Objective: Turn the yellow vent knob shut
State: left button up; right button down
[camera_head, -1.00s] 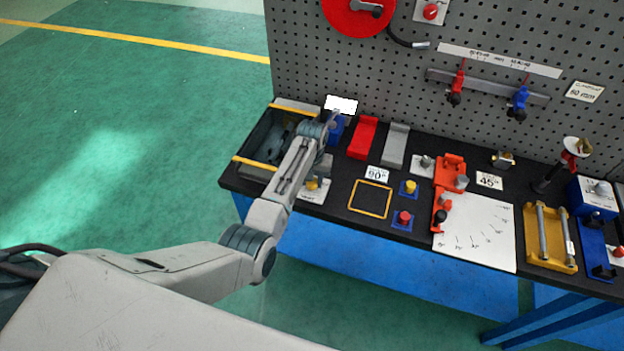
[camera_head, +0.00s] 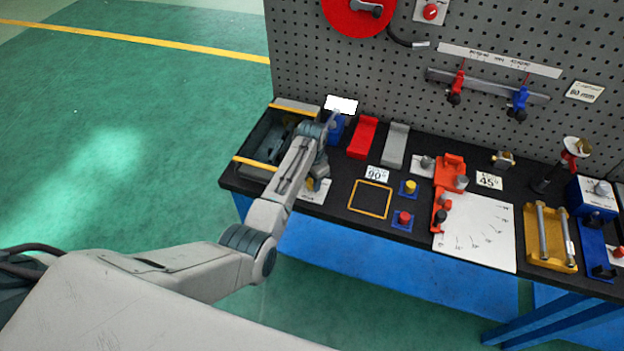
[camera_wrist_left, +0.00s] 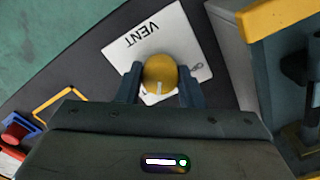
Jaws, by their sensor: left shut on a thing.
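The yellow vent knob (camera_wrist_left: 160,74) stands on a white plate (camera_wrist_left: 181,32) marked VENT. A short white line shows on the knob's top. My left gripper (camera_wrist_left: 161,88) is shut on the knob, with one dark finger on each side of it in the left wrist view. In the head view, the left gripper (camera_head: 314,174) is at the plate near the table's left front, and a little of the yellow knob (camera_head: 310,184) shows below it. My right gripper is not in view.
A grey bin with yellow edges (camera_head: 252,163) stands close to the left of the gripper. A yellow square outline (camera_head: 388,206), a yellow button (camera_head: 409,187) and a red button (camera_head: 404,217) are to the right. A pegboard (camera_head: 330,70) rises behind.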

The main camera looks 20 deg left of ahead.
pick_arm(q)
jog(key=shift+r+m, duration=0.1)
jog(key=shift+m, duration=0.2)
jog(key=o, duration=1)
notch_tip(320, 180, up, 11)
jog(key=b, duration=0.3)
